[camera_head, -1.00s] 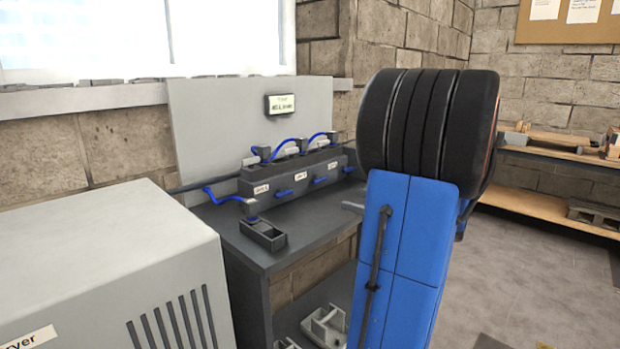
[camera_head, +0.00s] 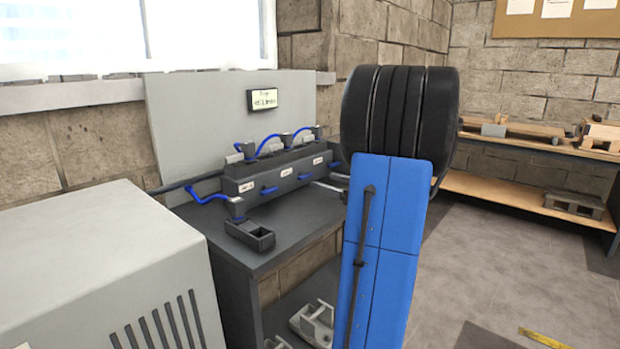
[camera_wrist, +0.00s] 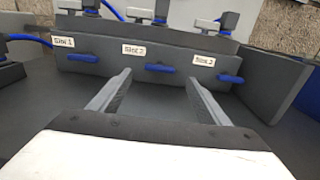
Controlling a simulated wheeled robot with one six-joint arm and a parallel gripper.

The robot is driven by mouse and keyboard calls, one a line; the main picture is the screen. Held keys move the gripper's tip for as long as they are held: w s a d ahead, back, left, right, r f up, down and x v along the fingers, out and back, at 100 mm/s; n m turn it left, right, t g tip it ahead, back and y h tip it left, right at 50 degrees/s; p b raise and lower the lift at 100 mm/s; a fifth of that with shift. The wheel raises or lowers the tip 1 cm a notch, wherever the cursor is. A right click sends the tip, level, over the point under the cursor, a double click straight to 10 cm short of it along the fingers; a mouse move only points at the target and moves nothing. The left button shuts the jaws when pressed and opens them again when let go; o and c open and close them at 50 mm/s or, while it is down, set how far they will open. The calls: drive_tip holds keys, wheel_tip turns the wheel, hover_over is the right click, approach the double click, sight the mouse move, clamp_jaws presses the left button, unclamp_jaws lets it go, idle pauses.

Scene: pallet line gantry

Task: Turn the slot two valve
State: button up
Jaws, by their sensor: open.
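The dark manifold block (camera_head: 236,187) stands on the grey bench in the head view, with three labelled slots. In the wrist view, the slot two label (camera_wrist: 133,50) is in the middle of the block's front, with a blue valve handle (camera_wrist: 160,68) below and right of it. The handle lies roughly level. My gripper (camera_wrist: 162,75) is open and empty, its two fingers pointing at the block on either side of this handle. A gap between fingers and handle cannot be judged. In the head view my arm hides most of the gripper.
Blue handles for slot one (camera_wrist: 83,58) and the right-hand slot (camera_wrist: 230,79) flank the middle one. A small dark open box (camera_head: 250,235) stands on the bench (camera_head: 285,240) front. A grey cabinet (camera_head: 90,250) is at the left. A panel with a small display (camera_head: 263,100) rises behind.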

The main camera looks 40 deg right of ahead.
sight(308, 176)
drive_tip(key=w, duration=0.8)
drive_tip(key=shift+a, duration=0.35)
drive_tip(key=c, duration=1.1)
